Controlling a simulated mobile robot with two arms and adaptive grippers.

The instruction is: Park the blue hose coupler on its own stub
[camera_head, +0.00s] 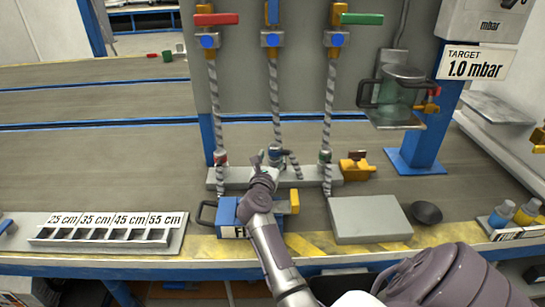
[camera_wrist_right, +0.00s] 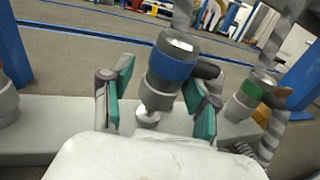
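The blue hose coupler (camera_wrist_right: 172,66), grey with a blue band and a metal cap, stands tilted between the fingers of my right gripper (camera_wrist_right: 158,82) in the right wrist view. The gripper's teal pads stand apart. A gap shows at the left pad; the right pad is close to the coupler, and I cannot tell whether it touches. A small metal stub (camera_wrist_right: 147,117) shows below the coupler on the grey rail. Whether the coupler sits on it is unclear. In the head view my right gripper (camera_head: 266,165) is at the rail's middle, beside the coupler (camera_head: 276,155). My left gripper is out of view.
The red coupler (camera_head: 221,158) and green coupler (camera_head: 325,157) stand on the grey rail (camera_head: 240,179) on either side. Braided hoses hang from the valves above. A blue device (camera_head: 227,214), a slotted length tray (camera_head: 105,234) and a grey box (camera_head: 368,220) lie in front.

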